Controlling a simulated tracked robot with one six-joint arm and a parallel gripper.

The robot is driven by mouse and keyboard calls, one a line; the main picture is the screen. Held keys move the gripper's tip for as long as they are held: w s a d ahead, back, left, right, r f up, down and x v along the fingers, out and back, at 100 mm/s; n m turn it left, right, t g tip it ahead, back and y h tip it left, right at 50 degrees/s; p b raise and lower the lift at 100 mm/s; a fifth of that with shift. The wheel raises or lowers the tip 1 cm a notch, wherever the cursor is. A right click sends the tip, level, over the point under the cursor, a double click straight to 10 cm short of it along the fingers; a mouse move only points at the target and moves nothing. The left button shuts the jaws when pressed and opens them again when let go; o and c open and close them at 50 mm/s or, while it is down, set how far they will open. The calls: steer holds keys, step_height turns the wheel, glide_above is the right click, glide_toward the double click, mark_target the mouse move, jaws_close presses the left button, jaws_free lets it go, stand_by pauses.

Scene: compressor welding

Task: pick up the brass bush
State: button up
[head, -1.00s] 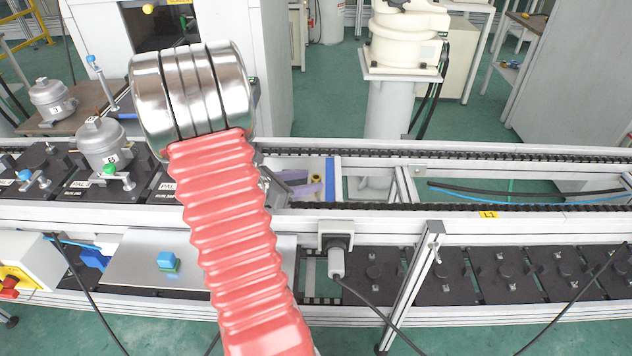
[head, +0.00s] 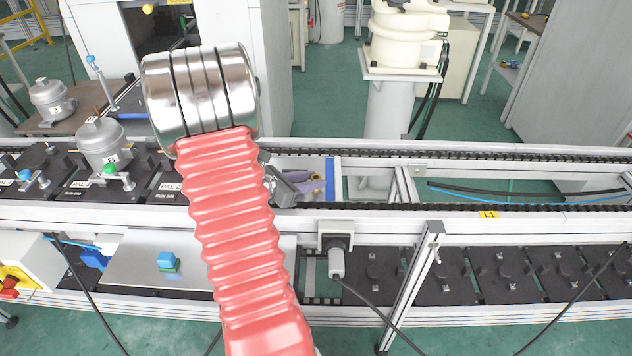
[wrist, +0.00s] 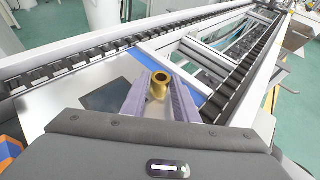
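The brass bush (wrist: 159,86) is a small gold-coloured ring with a flange and a dark bore. In the wrist view it stands upright between the far ends of my two purple-grey fingers. My gripper (wrist: 161,84) is open, with one finger on each side of the bush. Gaps to the bush look small, and I cannot tell whether either finger touches it. In the head view my gripper (head: 312,187) shows just right of my arm, low over the conveyor frame, and the bush is mostly hidden there.
A blue strip (head: 330,180) and the conveyor rails (head: 480,207) lie close to the right of my gripper. A dark square (wrist: 105,97) lies left of the fingers on a pale plate. Compressors on black pallets (head: 100,145) stand at the left.

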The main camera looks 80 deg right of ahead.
jaws_close()
step_height(320, 180, up, 10)
stand_by(0.8)
stand_by(0.5)
